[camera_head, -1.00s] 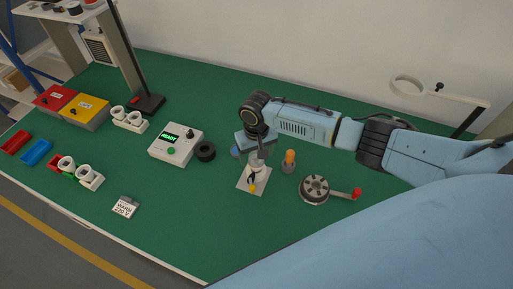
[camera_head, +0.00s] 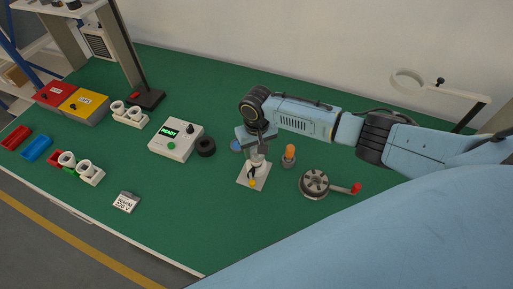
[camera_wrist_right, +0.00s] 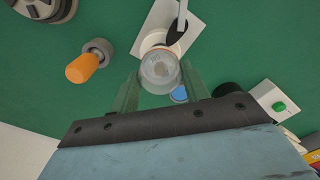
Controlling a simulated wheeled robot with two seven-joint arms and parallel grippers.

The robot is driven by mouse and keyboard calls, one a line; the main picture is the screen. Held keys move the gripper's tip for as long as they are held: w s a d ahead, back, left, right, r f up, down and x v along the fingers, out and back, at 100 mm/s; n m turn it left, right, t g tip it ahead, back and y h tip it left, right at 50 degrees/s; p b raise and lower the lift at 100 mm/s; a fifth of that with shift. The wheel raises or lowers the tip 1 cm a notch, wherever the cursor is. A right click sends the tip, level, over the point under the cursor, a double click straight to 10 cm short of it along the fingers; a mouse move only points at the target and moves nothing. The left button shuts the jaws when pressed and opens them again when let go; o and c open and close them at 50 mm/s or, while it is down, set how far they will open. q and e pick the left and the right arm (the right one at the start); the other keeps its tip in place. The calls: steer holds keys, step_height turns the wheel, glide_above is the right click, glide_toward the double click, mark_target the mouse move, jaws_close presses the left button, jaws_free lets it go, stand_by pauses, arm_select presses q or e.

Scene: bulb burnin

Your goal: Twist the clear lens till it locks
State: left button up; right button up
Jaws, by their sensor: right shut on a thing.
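The clear lens (camera_wrist_right: 160,72) is a transparent cup in the right wrist view, sitting over a white fixture on a white base plate (camera_head: 247,181). My right gripper (camera_wrist_right: 160,84) is shut on the lens, with one finger on each side of it. In the head view the right gripper (camera_head: 257,147) points down over the fixture and mostly hides the lens. Whether the lens is locked cannot be seen. My left gripper is not in view.
An orange-topped piece (camera_head: 289,153) stands close to the right of the fixture. A round crank device (camera_head: 315,183) with a red handle lies further right. A black ring (camera_head: 205,147) and a READY tester box (camera_head: 176,138) are to the left.

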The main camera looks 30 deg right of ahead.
steer(key=shift+r+m+p, duration=0.1)
steer(key=shift+m+p, duration=0.4)
steer(key=shift+p, duration=0.25)
steer(key=shift+m+p, duration=0.75)
steer(key=shift+m, duration=0.05)
steer(key=shift+m, duration=0.3)
steer(key=shift+s+m+p, duration=0.1)
steer(key=shift+m+p, duration=0.7)
steer(key=shift+p, duration=0.2)
steer(key=o, duration=1)
